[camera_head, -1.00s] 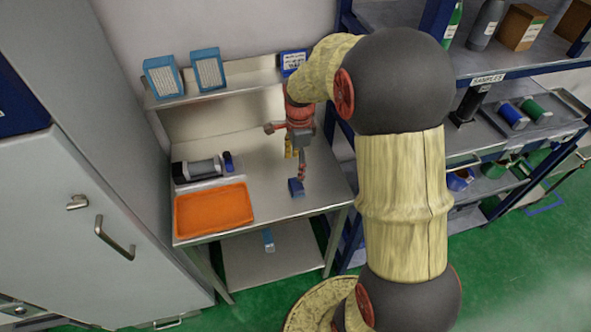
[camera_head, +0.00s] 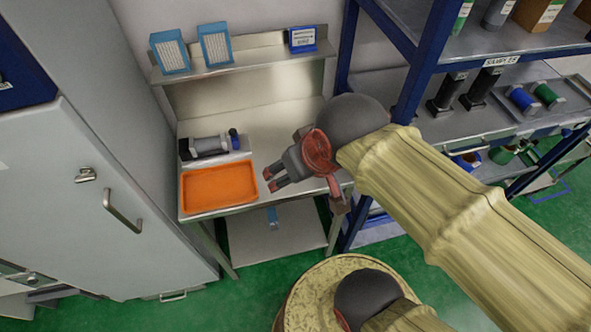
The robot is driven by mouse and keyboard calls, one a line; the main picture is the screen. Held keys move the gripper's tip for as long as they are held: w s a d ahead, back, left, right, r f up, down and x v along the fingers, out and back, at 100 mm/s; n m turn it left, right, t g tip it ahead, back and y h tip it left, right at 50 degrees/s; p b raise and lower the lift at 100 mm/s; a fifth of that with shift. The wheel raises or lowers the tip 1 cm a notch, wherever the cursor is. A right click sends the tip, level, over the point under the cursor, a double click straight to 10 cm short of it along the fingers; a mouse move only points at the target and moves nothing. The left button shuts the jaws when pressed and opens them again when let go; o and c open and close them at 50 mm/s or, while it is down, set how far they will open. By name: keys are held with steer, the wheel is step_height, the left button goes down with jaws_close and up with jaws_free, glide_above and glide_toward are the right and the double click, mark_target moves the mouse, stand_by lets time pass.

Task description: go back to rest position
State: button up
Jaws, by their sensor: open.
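My gripper (camera_head: 270,180) is open and appears empty. My arm reaches in from the lower right and bends at a dark grey joint just behind the gripper. The gripper and arm hide the right part of the bench top.
A grey and black cylindrical device (camera_head: 208,146) with a blue end lies behind the tray. Blue boxes (camera_head: 215,46) stand on the shelf above. A blue-framed rack (camera_head: 420,70) stands close on the right, partly behind my arm. A grey cabinet (camera_head: 95,180) is at left.

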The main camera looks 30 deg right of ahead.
steer(key=shift+s+a+n, duration=0.1)
steer(key=shift+s+n, duration=0.15)
steer(key=shift+n, duration=0.05)
steer(key=shift+f, duration=0.1)
step_height(320, 180, down, 3)
steer(key=b, duration=0.3)
steer(key=shift+f, duration=0.1)
steer(key=shift+c, duration=0.3)
stand_by(0.5)
